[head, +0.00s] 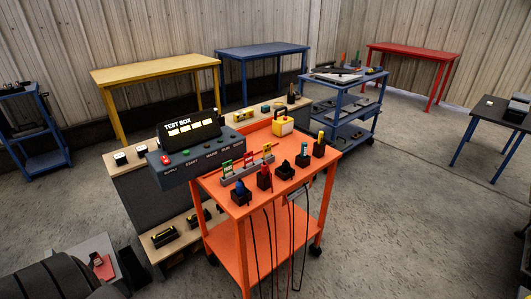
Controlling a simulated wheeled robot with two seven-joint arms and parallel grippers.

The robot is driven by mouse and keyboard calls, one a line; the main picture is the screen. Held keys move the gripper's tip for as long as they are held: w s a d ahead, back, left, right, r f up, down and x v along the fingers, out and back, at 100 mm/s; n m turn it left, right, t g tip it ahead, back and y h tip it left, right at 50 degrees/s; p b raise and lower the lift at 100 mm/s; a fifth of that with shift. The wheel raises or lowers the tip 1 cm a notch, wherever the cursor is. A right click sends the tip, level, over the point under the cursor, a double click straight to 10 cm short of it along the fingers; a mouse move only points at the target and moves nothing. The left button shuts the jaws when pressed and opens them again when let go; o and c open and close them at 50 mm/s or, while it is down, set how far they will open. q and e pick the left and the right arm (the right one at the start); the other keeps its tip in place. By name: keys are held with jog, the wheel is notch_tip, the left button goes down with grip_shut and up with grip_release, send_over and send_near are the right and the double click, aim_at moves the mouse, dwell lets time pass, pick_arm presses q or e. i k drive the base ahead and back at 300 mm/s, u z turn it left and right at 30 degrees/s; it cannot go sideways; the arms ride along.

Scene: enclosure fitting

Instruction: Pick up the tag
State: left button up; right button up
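Several small coloured pieces, green (227,168) and yellow (267,149) among them, stand upright in a row on a grey rail (247,169) on the orange cart. A larger yellow block with a pale face and a looped handle (283,127) stands behind them near the cart's back edge. The pieces are too small to tell which one is the tag. Neither of my grippers is in view, and nothing is seen touching these pieces.
The orange cart (240,255) also carries dark holders with coloured plugs (264,177) along its front, with cables hanging below. A dark test box (188,135) stands at its left. Yellow (155,68), blue (262,49) and red (412,51) tables stand behind.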

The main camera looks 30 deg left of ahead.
aim_at(248, 162)
jog(key=z, duration=0.35)
jog(key=i, duration=3.6)
jog(key=u, duration=2.25)
